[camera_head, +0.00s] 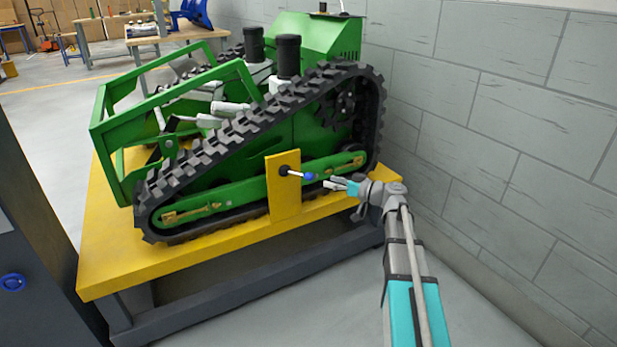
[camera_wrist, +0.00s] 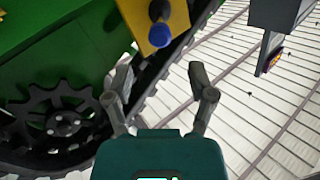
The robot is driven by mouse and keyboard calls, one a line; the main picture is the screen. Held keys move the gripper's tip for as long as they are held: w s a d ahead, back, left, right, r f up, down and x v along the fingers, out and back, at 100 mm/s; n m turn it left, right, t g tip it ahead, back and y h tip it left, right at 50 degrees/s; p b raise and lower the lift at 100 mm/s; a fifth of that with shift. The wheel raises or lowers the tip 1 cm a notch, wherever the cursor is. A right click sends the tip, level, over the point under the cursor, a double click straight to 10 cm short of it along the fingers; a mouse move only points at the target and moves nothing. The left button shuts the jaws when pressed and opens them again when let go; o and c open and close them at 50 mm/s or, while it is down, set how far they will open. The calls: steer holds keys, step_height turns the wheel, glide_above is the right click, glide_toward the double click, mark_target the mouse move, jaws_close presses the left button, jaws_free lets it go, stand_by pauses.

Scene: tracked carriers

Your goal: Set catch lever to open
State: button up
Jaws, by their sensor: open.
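The catch lever (camera_head: 297,174) is a short pale rod on a black pivot, mounted on an upright yellow plate (camera_head: 283,196). It points right and slightly down, with a blue knob (camera_head: 309,176) at its end. My gripper (camera_head: 333,184) is open and empty just right of the knob, with a small gap. In the wrist view my gripper's fingers (camera_wrist: 160,78) stand apart. The blue knob (camera_wrist: 161,35) shows beyond the fingertips, roughly in line with the gap between them. The rod is mostly hidden behind the knob there.
A green tracked carrier (camera_head: 310,40) stands on a yellow-topped bench (camera_head: 110,265). Its track (camera_head: 225,147) runs close behind the plate. A grey block wall (camera_head: 500,110) is at the right. A dark cabinet (camera_head: 30,240) stands at the left. Open floor shows between bench and wall.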

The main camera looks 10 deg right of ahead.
mark_target(313, 177)
steer(key=shift+x, duration=3.8)
jaws_close()
